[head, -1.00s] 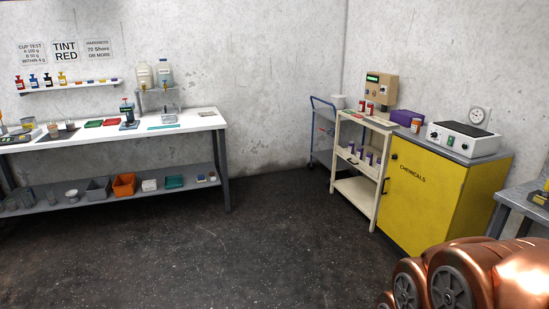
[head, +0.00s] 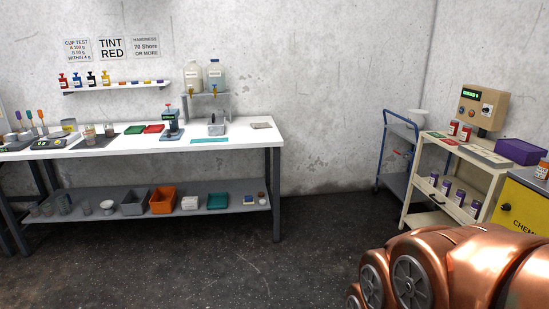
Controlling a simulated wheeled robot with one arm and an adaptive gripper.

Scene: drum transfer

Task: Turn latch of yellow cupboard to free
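The yellow cupboard (head: 522,207) stands at the right edge of the head view, cut off by the frame. Only the left part of its front shows, with the start of its black lettering. A small dark latch (head: 506,207) sits near the upper left of that front; its exact turn is too small to tell. An orange-lidded jar (head: 542,169) stands on top of the cupboard. My copper-coloured arm fills the lower right corner, below and in front of the cupboard. My gripper is not in view.
A cream trolley (head: 462,180) with cans and bottles stands left of the cupboard, close to it. A blue-handled cart (head: 390,165) stands behind it. A long white-topped bench (head: 230,135) lines the back wall at left. The dark floor between is clear.

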